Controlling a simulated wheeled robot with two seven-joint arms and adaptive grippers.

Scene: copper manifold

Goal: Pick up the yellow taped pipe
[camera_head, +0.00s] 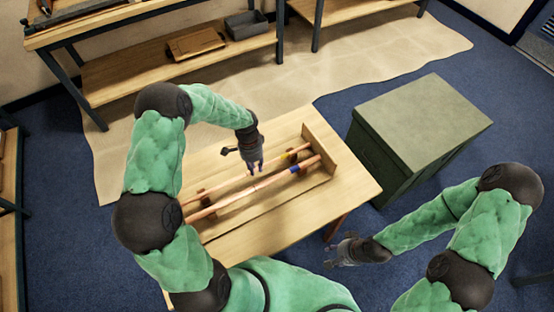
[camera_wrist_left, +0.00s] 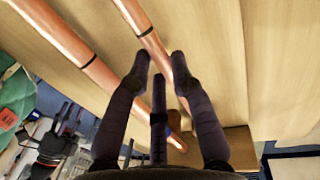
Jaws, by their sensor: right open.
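The yellow taped pipe (camera_head: 290,155) is a copper pipe lying in a wooden tray (camera_head: 321,145) on the table. A second copper pipe (camera_head: 239,195) with blue tape lies parallel on the nearer side. My left gripper (camera_head: 256,171) points down over the yellow taped pipe, left of its tape. In the left wrist view its fingers (camera_wrist_left: 163,57) are apart, with the yellow taped pipe (camera_wrist_left: 145,30) running behind and between them; contact is unclear and its tape is hidden. The blue taped pipe (camera_wrist_left: 88,66) shows at left there. My right gripper (camera_head: 338,253) is open and empty beside the table.
A green cabinet (camera_head: 420,120) stands right of the table (camera_head: 352,187). At the back are wooden benches with a dark grey bin (camera_head: 247,24) on a shelf. Blue floor is open around the right gripper.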

